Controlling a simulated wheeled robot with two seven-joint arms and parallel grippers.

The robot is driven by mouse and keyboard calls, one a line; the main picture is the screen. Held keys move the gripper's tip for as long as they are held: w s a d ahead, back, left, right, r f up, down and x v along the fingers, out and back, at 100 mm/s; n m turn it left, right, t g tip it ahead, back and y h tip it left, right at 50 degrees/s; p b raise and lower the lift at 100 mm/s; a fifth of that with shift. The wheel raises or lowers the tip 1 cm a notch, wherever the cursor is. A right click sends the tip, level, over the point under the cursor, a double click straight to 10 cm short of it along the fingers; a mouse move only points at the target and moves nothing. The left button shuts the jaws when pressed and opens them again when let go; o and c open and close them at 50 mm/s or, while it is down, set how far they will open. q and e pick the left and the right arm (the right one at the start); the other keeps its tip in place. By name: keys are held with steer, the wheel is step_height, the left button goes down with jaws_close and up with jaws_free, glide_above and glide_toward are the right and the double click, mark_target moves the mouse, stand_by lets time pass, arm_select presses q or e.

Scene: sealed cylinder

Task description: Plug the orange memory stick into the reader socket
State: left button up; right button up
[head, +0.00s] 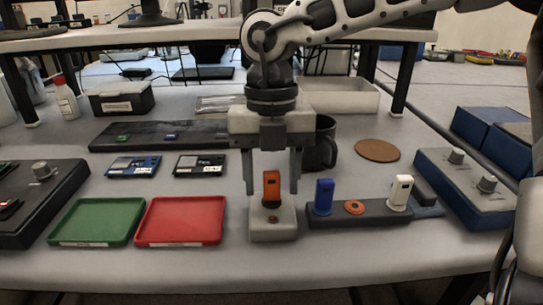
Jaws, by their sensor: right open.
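The orange memory stick (271,186) stands upright at the top of a small pale grey block (273,232), which looks like the reader and has a small orange-brown mark on its front. The socket itself is hidden under the stick, so how deep the stick sits cannot be told. My right gripper (272,188) points straight down over the block. Its fingers are open, one on each side of the stick, with visible gaps between. My left gripper is not in view.
Right of the block, a dark holder (335,214) carries a blue stick (324,195), an orange ring (354,207) and a white stick (400,192). A green tray (98,222) and red tray (181,222) lie left. A dark mug (322,145) stands close behind the gripper.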

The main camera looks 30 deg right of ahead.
steer(key=shift+w+r, duration=0.15)
steer(key=shift+r, duration=0.4)
arm_select(q)
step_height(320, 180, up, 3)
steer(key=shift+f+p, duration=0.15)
steer(key=shift+p, duration=0.8)
arm_select(e)
step_height(320, 180, up, 15)
steer(key=w+d, duration=0.1)
steer(key=shift+w, duration=0.2)
steer(key=shift+f, duration=0.1)
